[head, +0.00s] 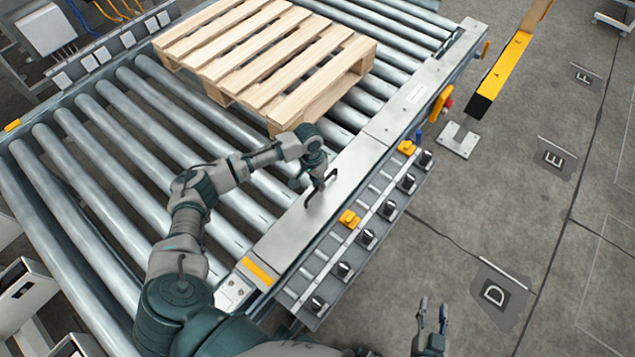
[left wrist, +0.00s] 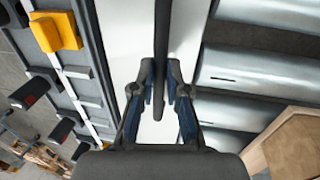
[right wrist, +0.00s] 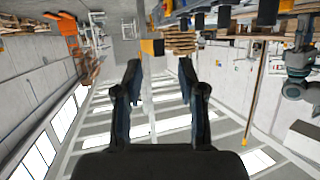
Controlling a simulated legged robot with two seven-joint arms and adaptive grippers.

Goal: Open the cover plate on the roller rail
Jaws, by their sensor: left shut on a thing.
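The cover plate (head: 284,238) is a flat silver-grey panel on the near right edge of the roller rail (head: 130,130). It looks closed, lying flat along the rail. My left gripper (head: 318,186) is over its middle. In the left wrist view, the fingers of the left gripper (left wrist: 165,88) are shut on a dark bar-like handle (left wrist: 162,45) in front of the pale plate (left wrist: 122,35). The base of the handle is hidden. My right gripper (head: 433,318) hangs off the rail over the floor; in the right wrist view the gripper (right wrist: 160,85) is open and empty.
A wooden pallet (head: 265,55) rests on the rollers beyond the left gripper. A side strip with black knobs (head: 368,237) and yellow blocks (head: 349,219) runs along the plate's outer side. A yellow post (head: 505,65) stands right. Concrete floor (head: 480,210) is open there.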

